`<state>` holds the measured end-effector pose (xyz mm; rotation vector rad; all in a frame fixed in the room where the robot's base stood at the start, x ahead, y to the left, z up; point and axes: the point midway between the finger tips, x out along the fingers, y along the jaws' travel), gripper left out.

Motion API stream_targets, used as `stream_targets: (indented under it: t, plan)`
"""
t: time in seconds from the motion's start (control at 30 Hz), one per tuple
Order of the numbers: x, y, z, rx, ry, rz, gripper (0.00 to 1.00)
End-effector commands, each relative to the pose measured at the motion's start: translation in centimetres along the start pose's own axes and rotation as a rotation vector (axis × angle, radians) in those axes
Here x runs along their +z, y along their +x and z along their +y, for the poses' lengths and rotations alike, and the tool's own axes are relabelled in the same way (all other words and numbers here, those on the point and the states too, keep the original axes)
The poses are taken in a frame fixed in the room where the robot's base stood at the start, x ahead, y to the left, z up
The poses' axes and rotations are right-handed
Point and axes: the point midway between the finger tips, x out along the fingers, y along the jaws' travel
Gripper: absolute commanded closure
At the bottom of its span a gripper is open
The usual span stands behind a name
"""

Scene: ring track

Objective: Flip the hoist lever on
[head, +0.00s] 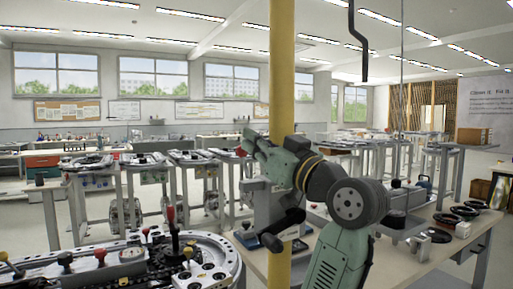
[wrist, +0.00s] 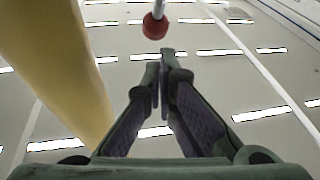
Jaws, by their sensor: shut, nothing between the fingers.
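A red ball knob (wrist: 155,26) on a thin pale rod shows in the wrist view, just beyond my fingertips; I take it for the hoist lever. A small red knob (head: 240,151) also shows by my gripper tip in the head view, seemingly the same one. My gripper (wrist: 162,58) is shut and empty, its fingertips close below the knob in the picture; I cannot tell whether they touch it. In the head view my gripper (head: 250,143) reaches left past the yellow post. The lever's base is hidden.
A yellow post (head: 282,70) stands very close to my arm and also fills the left of the wrist view (wrist: 60,60). A round machine (head: 150,262) with a red-knobbed lever (head: 170,214) stands at front left. A workbench (head: 440,245) with dark discs is at right.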

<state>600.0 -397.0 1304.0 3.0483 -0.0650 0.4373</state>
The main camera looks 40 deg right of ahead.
Motion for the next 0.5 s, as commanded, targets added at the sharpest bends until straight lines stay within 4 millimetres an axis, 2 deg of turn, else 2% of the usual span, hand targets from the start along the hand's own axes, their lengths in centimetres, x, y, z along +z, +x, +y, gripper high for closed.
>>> stream_targets:
  t: [0.5]
  plan:
    - [0.3, 1.8, 0.3, 0.000, -0.001, 0.001, 1.00]
